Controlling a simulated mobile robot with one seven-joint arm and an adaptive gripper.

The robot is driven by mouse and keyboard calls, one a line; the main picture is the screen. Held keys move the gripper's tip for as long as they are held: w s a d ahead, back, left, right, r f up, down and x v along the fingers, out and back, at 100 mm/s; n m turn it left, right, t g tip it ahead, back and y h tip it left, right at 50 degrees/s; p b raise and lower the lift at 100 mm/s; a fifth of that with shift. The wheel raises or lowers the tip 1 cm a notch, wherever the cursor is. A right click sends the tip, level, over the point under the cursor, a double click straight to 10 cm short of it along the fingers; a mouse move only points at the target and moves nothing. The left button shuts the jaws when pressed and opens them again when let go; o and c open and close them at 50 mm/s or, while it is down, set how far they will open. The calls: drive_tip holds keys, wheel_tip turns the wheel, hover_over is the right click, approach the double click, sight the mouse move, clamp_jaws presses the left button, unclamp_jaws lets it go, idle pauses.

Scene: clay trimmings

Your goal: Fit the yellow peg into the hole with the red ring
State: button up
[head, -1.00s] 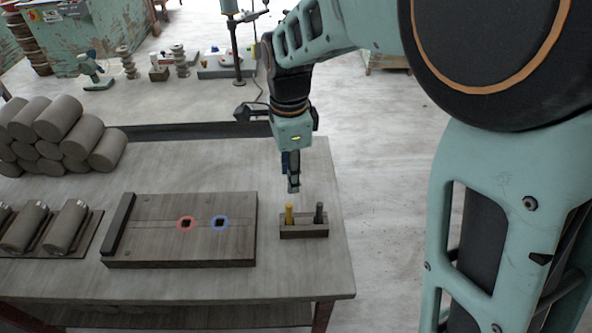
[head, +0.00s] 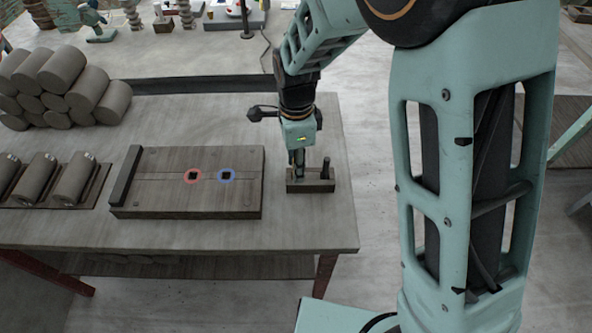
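The wooden board (head: 150,190) lies flat on the table, with a square hole in a red ring (head: 193,177) and another in a blue ring (head: 226,175). My gripper (head: 297,170) points straight down at the left side of the small peg holder (head: 312,187), where the yellow peg stands. The fingers cover nearly all of that peg. I cannot tell whether they are open around it or shut on it. A dark peg (head: 326,168) stands upright in the right side of the holder, just right of my gripper.
A dark raised bar (head: 125,175) runs along the board's left end. Grey clay cylinders are stacked (head: 62,88) at the back left, and several more lie on a rack (head: 98,190) at the left. The table between board and holder is clear.

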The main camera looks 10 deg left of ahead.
clamp_jaws()
drive_tip(key=shift+r, duration=0.1)
idle(0.3)
